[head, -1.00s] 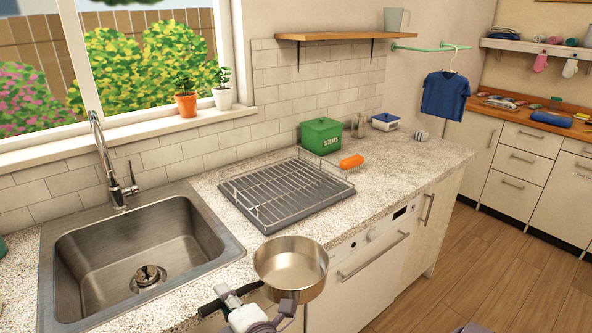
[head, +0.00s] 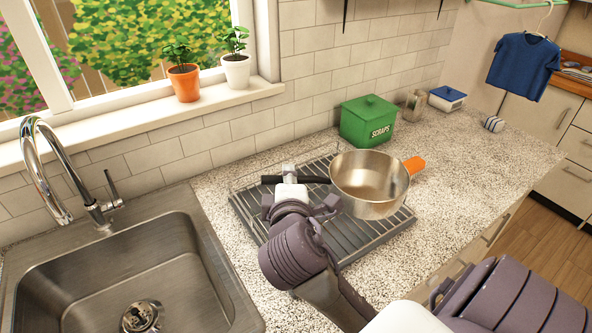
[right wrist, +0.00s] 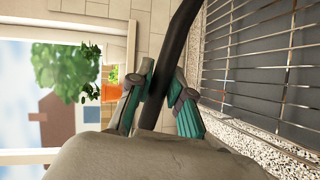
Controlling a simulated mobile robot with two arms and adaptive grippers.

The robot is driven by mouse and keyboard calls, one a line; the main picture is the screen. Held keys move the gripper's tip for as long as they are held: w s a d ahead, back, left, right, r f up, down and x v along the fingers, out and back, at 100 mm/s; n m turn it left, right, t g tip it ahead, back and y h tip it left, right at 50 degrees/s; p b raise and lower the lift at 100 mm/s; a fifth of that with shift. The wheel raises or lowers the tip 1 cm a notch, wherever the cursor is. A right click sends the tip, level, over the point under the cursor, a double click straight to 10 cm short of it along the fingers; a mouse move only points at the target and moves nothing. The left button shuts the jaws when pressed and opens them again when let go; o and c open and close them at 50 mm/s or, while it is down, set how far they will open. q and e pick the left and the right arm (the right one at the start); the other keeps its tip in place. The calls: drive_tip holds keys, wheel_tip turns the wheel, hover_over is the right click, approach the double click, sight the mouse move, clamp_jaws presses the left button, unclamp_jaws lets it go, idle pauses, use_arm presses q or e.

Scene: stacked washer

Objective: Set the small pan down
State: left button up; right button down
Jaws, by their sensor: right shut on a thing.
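The small pan (head: 368,186) is a round, shiny metal pan with a dark handle (head: 300,179). My right gripper (head: 291,180) is shut on the handle, which also shows between its fingers in the right wrist view (right wrist: 156,100). The pan is upright over the right part of the dish rack (head: 270,231), a grey wire rack on a tray. I cannot tell whether the pan's base touches the rack. The rack's bars (right wrist: 255,60) lie beside the handle in the right wrist view. My left gripper is not in view.
A metal sink (head: 110,265) with a tall faucet (head: 75,175) is at the left. A green scraps box (head: 368,121) stands behind the pan, and an orange object (head: 414,165) is at its right. The speckled counter (head: 470,165) is mostly bare at the right.

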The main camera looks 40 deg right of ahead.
drive_tip(key=w+f, duration=0.1)
drive_tip(key=w, duration=0.1)
drive_tip(key=w+f, duration=0.1)
drive_tip(key=shift+w+a, duration=0.15)
drive_tip(key=shift+w, duration=0.2)
drive_tip(key=w+f, duration=0.2)
drive_tip(key=w+f+p, duration=0.1)
drive_tip(key=w+f, duration=0.1)
drive_tip(key=f, duration=0.1)
drive_tip(key=w+f, duration=0.2)
drive_tip(key=f, duration=0.1)
drive_tip(key=shift+w, duration=0.2)
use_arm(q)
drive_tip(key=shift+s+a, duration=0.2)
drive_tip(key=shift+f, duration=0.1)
use_arm(e)
drive_tip(key=shift+f, duration=0.1)
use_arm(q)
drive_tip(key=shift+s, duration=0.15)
use_arm(e)
drive_tip(key=c, duration=1.1)
unclamp_jaws()
drive_tip(key=shift+f, duration=0.1)
